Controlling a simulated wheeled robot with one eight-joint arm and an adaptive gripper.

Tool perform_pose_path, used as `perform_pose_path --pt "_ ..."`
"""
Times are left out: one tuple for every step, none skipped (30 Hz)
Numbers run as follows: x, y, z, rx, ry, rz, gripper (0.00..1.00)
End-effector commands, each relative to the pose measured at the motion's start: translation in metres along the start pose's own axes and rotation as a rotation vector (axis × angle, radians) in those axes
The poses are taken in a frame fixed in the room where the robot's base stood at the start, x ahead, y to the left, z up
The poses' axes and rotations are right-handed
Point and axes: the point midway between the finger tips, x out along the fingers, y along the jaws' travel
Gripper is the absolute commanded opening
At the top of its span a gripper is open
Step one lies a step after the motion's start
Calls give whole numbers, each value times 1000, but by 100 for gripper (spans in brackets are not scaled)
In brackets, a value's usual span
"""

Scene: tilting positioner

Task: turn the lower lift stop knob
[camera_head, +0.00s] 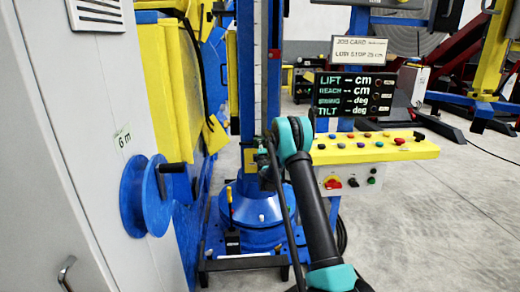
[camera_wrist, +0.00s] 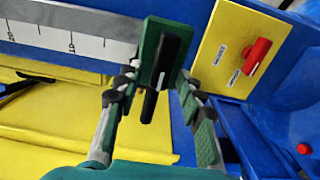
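The lower lift stop shows in the wrist view as a green block (camera_wrist: 178,38) at the end of a grey ruler scale (camera_wrist: 70,38). A black knob (camera_wrist: 149,106) sticks out from it towards the camera. My gripper (camera_wrist: 156,80) is open, with one finger on each side of the knob and visible gaps between. The fingertips lie close to the block; whether they touch it I cannot tell. In the head view my gripper (camera_head: 266,165) is at the blue column (camera_head: 246,60), and my arm hides the knob there.
Beside the stop, a yellow plate (camera_wrist: 220,45) carries a red knob (camera_wrist: 256,56) with labels. A yellow button console (camera_head: 380,149) and a dark readout (camera_head: 354,94) stand right of the column. A job card (camera_head: 360,50) is above. A grey cabinet with a blue wheel (camera_head: 145,196) is left.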

Motion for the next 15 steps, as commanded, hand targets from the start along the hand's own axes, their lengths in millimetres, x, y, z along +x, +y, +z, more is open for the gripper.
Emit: perform_pose_path --pt "0 0 0 0 0 0 38" --pt "0 0 0 0 -1 0 38" --pt "0 0 0 0 -1 0 38" --pt "0 0 0 0 -1 0 38" --pt "0 0 0 0 -1 0 38" --pt "-1 0 0 0 -1 0 38" --pt "-2 0 0 0 -1 0 38" --pt "-4 0 1 1 -1 0 38" --pt "-7 0 0 1 -1 0 38" --pt "-10 0 0 1 -1 0 38" --pt "-14 0 0 1 -1 0 38" --pt "-20 0 0 1 -1 0 38" --pt "-26 0 0 1 -1 0 38" --pt "-32 1 0 1 -1 0 38" --pt "-40 0 0 1 -1 0 38"
